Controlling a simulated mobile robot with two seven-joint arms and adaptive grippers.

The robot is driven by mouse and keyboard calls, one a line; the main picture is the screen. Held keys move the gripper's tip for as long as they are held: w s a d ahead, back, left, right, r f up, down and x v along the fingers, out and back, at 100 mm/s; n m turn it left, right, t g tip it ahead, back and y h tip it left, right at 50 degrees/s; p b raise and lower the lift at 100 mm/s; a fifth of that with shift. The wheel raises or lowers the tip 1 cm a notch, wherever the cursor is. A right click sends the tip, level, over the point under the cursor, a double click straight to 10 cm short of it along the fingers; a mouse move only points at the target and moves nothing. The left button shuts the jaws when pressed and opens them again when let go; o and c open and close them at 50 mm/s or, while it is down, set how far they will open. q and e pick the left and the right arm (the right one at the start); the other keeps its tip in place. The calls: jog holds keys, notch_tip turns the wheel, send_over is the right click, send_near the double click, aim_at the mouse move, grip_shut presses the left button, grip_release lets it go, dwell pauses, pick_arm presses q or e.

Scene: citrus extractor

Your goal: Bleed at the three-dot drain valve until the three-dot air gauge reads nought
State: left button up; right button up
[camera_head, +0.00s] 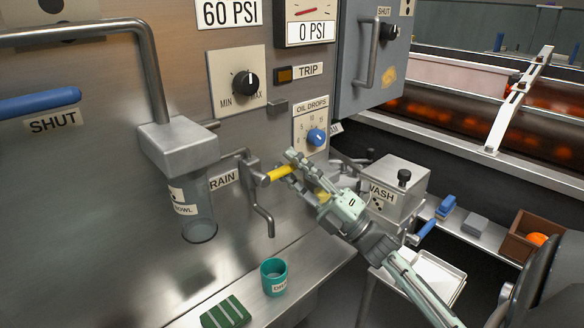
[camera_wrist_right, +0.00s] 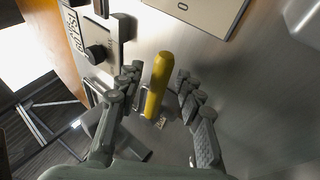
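The drain valve has a yellow handle (camera_head: 280,173) on a grey body beside a partly covered "DRAIN" label (camera_head: 224,180); its bent spout (camera_head: 264,218) points down. My right gripper (camera_head: 305,178) is around the handle. In the right wrist view the yellow handle (camera_wrist_right: 158,85) stands between the two spread fingers (camera_wrist_right: 157,88), with gaps visible on both sides. A gauge (camera_head: 309,14) with a red needle is cut off at the top, above a "0 PSI" plate (camera_head: 311,31). Its dot mark is not visible. My left gripper is out of view.
A teal cup (camera_head: 273,279) stands on the ledge below the spout, near a green block (camera_head: 225,313). A clear bowl (camera_head: 199,215) hangs left of the valve. A blue oil-drops knob (camera_head: 316,138) sits above, and a wash box (camera_head: 398,187) stands right of my gripper.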

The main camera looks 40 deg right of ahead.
jog(key=v, duration=1.2)
jog(key=shift+f, duration=0.1)
